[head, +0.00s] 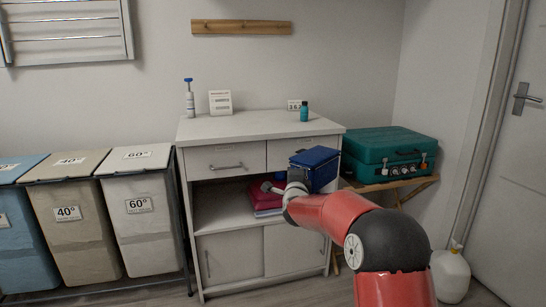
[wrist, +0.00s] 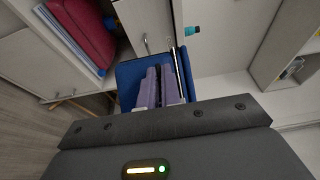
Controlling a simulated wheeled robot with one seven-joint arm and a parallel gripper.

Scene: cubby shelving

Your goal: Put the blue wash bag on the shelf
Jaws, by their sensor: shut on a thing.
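The blue wash bag (head: 316,161) is a dark blue box-like bag, held in front of the right drawer of the white cabinet. My gripper (head: 300,174) is shut on it. In the wrist view the blue wash bag (wrist: 130,75) shows around my gripper's fingers (wrist: 163,86), which hide part of it. The shelf (head: 222,207) is the open compartment below the drawers. A dark red item (head: 263,196) lies there on a folded stack (head: 268,212), left of and below the bag; the red item also shows in the wrist view (wrist: 84,28).
A teal case (head: 388,153) sits on a wooden stand to the right. Laundry bins (head: 140,220) stand left. The shelf's left part is clear.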

